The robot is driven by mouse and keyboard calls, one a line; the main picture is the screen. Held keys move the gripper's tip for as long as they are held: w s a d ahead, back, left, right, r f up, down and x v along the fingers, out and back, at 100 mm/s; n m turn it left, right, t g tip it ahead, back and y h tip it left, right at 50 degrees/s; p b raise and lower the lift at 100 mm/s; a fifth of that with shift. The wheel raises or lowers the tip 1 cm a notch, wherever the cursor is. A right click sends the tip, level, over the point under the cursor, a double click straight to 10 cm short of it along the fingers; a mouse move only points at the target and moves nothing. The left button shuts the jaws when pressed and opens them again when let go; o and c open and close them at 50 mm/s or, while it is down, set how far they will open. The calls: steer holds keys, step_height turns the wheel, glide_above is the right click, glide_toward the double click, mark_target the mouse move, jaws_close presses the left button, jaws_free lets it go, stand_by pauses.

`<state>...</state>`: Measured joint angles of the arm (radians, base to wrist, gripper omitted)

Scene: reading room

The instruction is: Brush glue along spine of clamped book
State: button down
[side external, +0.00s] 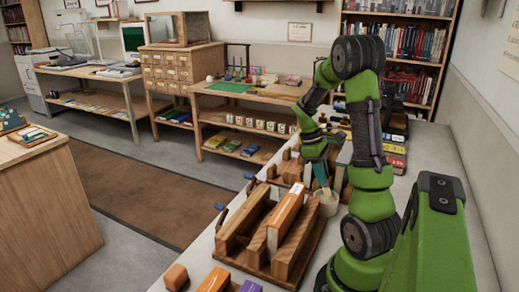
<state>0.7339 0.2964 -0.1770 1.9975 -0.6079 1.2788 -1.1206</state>
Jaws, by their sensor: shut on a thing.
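A wooden book press (294,245) stands on the pale worktop. An orange book (284,216) is clamped upright between its boards, with a pale strip along its upper edge. My gripper (320,160) is beyond the press, low over a pale pot (328,203). It is shut on a slim thing, probably the brush, which is small and partly hidden here. Its lower end is close to the pot; I cannot tell whether it is inside. The gripper is apart from the orange book.
Behind the press are another wooden holder (287,169) and a stack of books (394,160). Wooden, orange and purple blocks lie at the near end of the worktop (420,163). Cabinets and a bench (240,103) stand across the aisle. My arm occupies the right side.

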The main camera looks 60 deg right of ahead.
steer(key=shift+r, duration=2.8)
steer(key=w+a+n, duration=0.3)
steer(key=w+a, duration=0.3)
steer(key=w, duration=0.3)
steer(key=w+a+r+m, duration=0.1)
steer(key=w+a, duration=0.4)
steer(key=a, duration=0.6)
steer(key=w+a+r+m, duration=0.2)
steer(key=w+a, duration=0.4)
steer(key=a, duration=0.5)
steer(key=shift+w+a, duration=0.25)
steer(key=shift+a, duration=0.05)
steer(key=shift+d, duration=0.1)
